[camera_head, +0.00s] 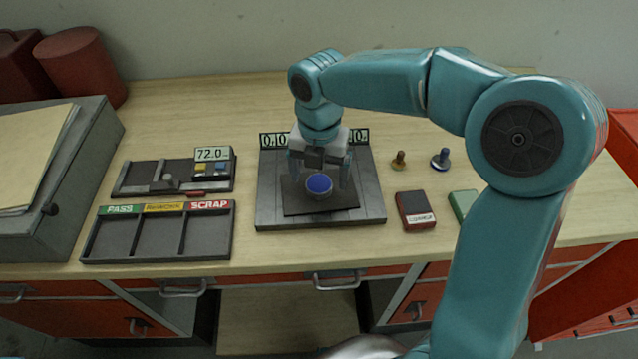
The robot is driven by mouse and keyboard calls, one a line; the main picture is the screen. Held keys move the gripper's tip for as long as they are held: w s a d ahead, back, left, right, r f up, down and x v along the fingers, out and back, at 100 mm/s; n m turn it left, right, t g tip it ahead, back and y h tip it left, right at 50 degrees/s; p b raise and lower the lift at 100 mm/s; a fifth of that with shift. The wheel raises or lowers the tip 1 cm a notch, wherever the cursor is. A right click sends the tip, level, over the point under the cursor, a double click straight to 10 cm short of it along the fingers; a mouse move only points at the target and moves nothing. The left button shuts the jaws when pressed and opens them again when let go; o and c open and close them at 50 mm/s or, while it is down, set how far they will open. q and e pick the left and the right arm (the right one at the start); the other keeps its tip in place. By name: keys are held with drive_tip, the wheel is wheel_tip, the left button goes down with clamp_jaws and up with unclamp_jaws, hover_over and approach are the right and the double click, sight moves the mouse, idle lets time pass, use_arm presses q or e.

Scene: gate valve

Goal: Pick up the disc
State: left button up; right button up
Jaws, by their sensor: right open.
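A small round disc (319,185) with a blue top and a pale rim lies on a dark pad (345,203) on a grey slotted plate (270,209). My right gripper (320,181) points down over the plate, with its fingers apart on either side of the disc. I cannot tell whether the fingers touch it. My teal right arm reaches in from the right and hides part of the plate's back. My left gripper is not in view.
A sorting tray (157,253) labelled PASS, REWORK and SCRAP is at left, below a gauge fixture (213,154) reading 72.0. Right of the plate are a dark red block (414,210), a green block (462,204), a brass knob (399,160) and a blue-based knob (440,159).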

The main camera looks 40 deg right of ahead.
drive_tip(key=shift+s+f, duration=0.15)
drive_tip(key=shift+f, duration=0.7)
drive_tip(key=shift+a, duration=0.1)
drive_tip(key=c, duration=1.2)
drive_tip(key=shift+c, duration=1.2)
drive_tip(key=shift+r, duration=0.1)
